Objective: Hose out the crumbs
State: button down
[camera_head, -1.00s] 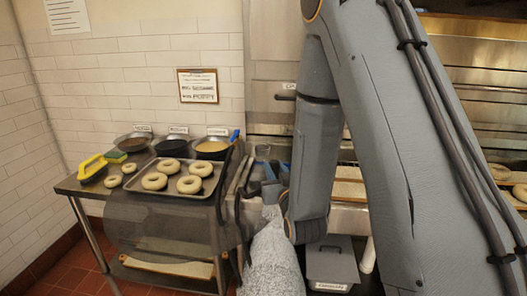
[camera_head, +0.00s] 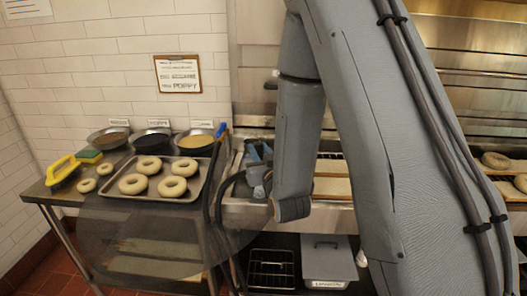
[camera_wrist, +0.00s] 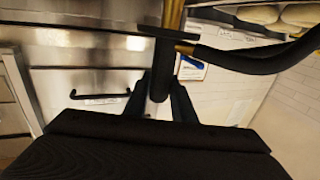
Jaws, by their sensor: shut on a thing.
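My gripper (camera_wrist: 159,88) shows in the wrist view, with its two dark fingers shut on a black hose sprayer (camera_wrist: 235,59). A brass-coloured rod (camera_wrist: 174,14) rises beside the sprayer. In the head view my arm reaches down at the centre. The gripper is small and partly hidden there, so its grip is hard to make out. A dark hose (camera_head: 211,205) hangs at the right end of the side table. I cannot make out any crumbs.
A lidded grey bin (camera_head: 327,262) and a wire rack (camera_head: 270,275) stand low at centre. A translucent grey shape covers the table's front.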

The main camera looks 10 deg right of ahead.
jog(key=shift+w+d, duration=1.45)
jog(key=shift+w, duration=2.7)
jog(key=shift+s+a, duration=0.5)
jog(key=shift+s, duration=1.05)
jog(key=shift+s+a, duration=0.5)
jog(key=shift+s, duration=1)
jog(key=shift+s+a, duration=0.5)
jog(key=shift+s, duration=1.05)
jog(key=shift+a, duration=0.1)
